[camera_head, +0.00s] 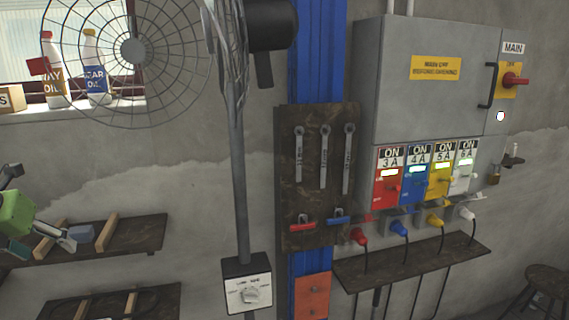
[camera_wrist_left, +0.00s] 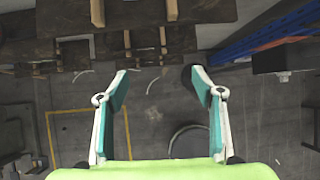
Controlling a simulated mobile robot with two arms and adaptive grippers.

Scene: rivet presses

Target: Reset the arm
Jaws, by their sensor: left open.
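My left gripper (camera_head: 42,238) enters at the left edge of the head view, partly cut off, in front of a wall shelf. The left wrist view shows its two fingers (camera_wrist_left: 160,90) spread wide apart with nothing between them. Below it in that view are the floor and wooden shelving. My right gripper is in neither view.
A pedestal fan (camera_head: 133,50) stands in the middle left. A grey electrical cabinet (camera_head: 400,85) with coloured switches is at the right, above a small shelf (camera_head: 415,262). A tool board (camera_head: 318,215) hangs between them. Wooden shelves (camera_head: 140,238) are low left; a stool (camera_head: 548,280) is lower right.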

